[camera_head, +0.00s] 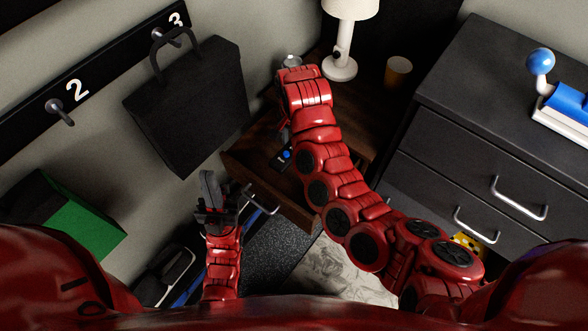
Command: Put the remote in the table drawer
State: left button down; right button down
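The remote (281,158) is a small black stick with a blue button. It lies on the dark wood at the front of the small wooden table (240,150); I cannot tell whether that wood is the top or the inside of the drawer. The drawer front (272,190) faces me, with a metal bar handle (263,199). My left gripper (213,190) is just left of the handle, apart from the remote; its finger gap is unclear. My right arm reaches across the table, and its gripper (284,122) is mostly hidden behind the wrist, beyond the remote.
A white lamp (340,67) and an orange cup (398,71) stand at the back of the table. A black bag (190,110) hangs from a hook at left. A dark drawer cabinet (490,110) stands right. A green box (85,222) is at lower left.

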notch_tip(320, 180, down, 8)
jog(key=shift+r+b, duration=0.1)
jog(key=shift+b, duration=0.45)
jog(key=shift+f+b, duration=0.4)
jog(key=shift+f, duration=1.55)
jog(key=shift+f, duration=0.1)
jog(key=shift+c, duration=0.5)
grip_release()
notch_tip(320, 180, up, 12)
jog(key=shift+r+p, duration=0.1)
jog(key=shift+p, duration=1.05)
